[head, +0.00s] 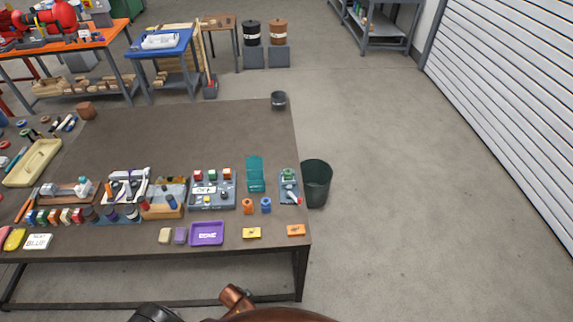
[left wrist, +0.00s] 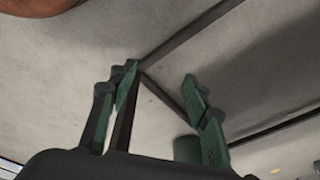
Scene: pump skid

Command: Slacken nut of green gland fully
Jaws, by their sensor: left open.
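A small green part (head: 288,174), which looks like the green gland, sits on a grey plate (head: 283,199) at the right end of the brown table. A red and white piece lies just in front of it. The nut is too small to make out. My left gripper (left wrist: 160,75) shows in the left wrist view with its green-padded fingers spread and nothing between them. It is over the floor near dark table bars, away from the green part, which that view does not show. My right gripper is in neither view.
The brown table (head: 200,130) carries several fixtures and small parts along its front half; its back half is mostly clear. A purple tray (head: 207,234) lies near the front edge. A dark green bin (head: 316,182) stands right of the table. The floor further right is free.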

